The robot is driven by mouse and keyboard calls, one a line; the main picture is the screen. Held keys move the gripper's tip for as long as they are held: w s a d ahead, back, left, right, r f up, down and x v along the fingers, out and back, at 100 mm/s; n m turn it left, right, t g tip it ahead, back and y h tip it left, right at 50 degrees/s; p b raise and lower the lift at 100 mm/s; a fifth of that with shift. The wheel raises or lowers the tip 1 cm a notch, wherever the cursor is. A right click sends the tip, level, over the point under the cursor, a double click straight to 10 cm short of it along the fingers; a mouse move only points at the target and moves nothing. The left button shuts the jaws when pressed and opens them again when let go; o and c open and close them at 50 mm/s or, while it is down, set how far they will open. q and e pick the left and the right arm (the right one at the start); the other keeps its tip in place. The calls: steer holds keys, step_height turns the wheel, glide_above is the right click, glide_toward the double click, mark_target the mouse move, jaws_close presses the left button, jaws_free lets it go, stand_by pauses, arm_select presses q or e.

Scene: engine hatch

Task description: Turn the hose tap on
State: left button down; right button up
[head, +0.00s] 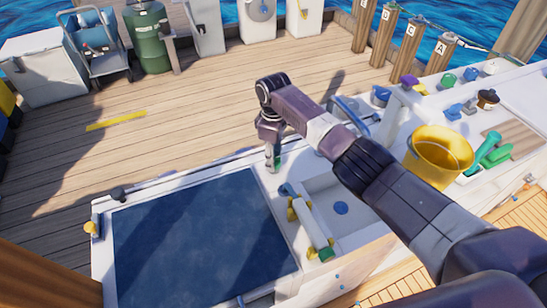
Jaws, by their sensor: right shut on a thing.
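My right arm reaches in from the lower right, and my right gripper (270,140) points down at the back edge of the white counter. It is shut on the small hose tap (277,161), of which only a bit of green shows beside the fingers. The gripper hides most of the tap, so I cannot tell which way its handle is turned. My left gripper is out of the picture.
A dark blue hatch panel (200,245) fills the counter's left part. A yellow bucket (438,160) stands at the right. The wooden deck (170,130) behind is largely clear.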

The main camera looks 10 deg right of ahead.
steer(key=o, duration=1.2)
steer(key=shift+c, duration=0.2)
steer(key=shift+r, duration=0.1)
step_height(320, 180, up, 12)
